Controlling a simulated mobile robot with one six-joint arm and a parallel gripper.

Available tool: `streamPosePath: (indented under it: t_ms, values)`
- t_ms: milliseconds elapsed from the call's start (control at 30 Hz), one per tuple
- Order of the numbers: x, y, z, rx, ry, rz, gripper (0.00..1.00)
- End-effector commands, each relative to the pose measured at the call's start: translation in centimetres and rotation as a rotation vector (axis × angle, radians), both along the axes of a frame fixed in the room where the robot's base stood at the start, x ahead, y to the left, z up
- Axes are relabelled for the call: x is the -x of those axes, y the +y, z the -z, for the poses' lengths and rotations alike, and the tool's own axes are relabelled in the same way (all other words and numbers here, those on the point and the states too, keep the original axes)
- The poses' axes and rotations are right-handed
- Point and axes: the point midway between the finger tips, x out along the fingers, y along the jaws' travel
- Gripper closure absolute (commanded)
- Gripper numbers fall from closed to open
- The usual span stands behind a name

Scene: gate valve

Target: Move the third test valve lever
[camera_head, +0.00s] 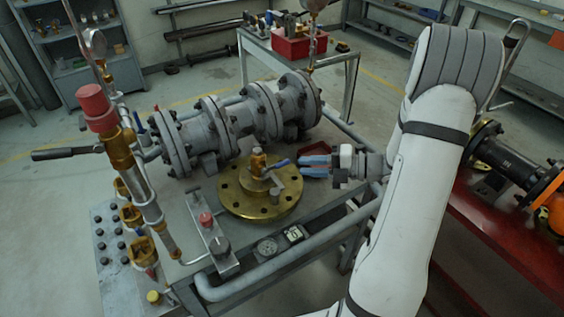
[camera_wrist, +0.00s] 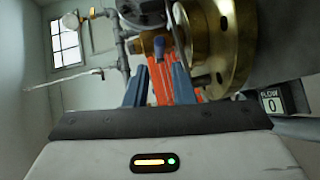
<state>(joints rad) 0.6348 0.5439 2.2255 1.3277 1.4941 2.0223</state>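Several brass valves (camera_head: 131,215) stand in a column at the left; the pictures do not label which is third.
A large grey flanged pipe (camera_head: 235,120) lies behind the brass flange. A vertical pipe with a red cap (camera_head: 95,105) and a long dark lever (camera_head: 68,153) stands at the left.

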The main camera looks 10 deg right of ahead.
Motion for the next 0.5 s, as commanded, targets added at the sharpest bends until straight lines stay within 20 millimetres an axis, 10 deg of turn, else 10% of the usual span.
streamPosePath:
  t_ms: [500]
  values:
    - [-3.2, 5.0, 1.1, -0.045, 0.039, 0.034, 0.78]
